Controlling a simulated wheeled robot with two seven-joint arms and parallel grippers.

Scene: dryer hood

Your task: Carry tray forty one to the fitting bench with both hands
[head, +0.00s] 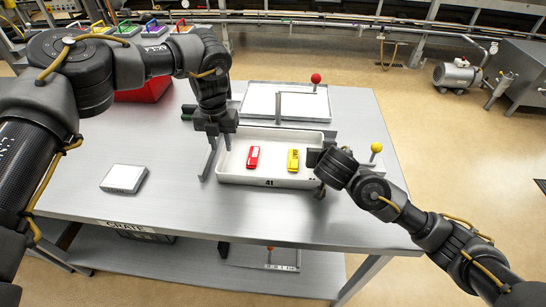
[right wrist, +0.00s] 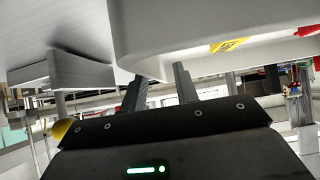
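Tray forty one (head: 269,183) is a white shallow tray labelled 41, lying on the grey metal table. A red item (head: 253,157) and a yellow item (head: 293,160) lie in it. My left gripper (head: 219,146) points down at the tray's left end, its fingers apart; whether they straddle the wall is unclear. My right gripper (head: 319,172) is at the tray's right end, its fingertips largely hidden by its own body. In the right wrist view its two fingers (right wrist: 159,76) stand apart close to the white tray (right wrist: 185,32); no firm grip shows.
The grey table (head: 170,205) has a CRATE label on its front edge. A small white-topped box (head: 124,178) lies at the left. Behind are another shallow tray (head: 258,102), a red-ball post (head: 316,79) and a red bin (head: 146,92). A yellow-ball post (head: 376,148) stands right.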

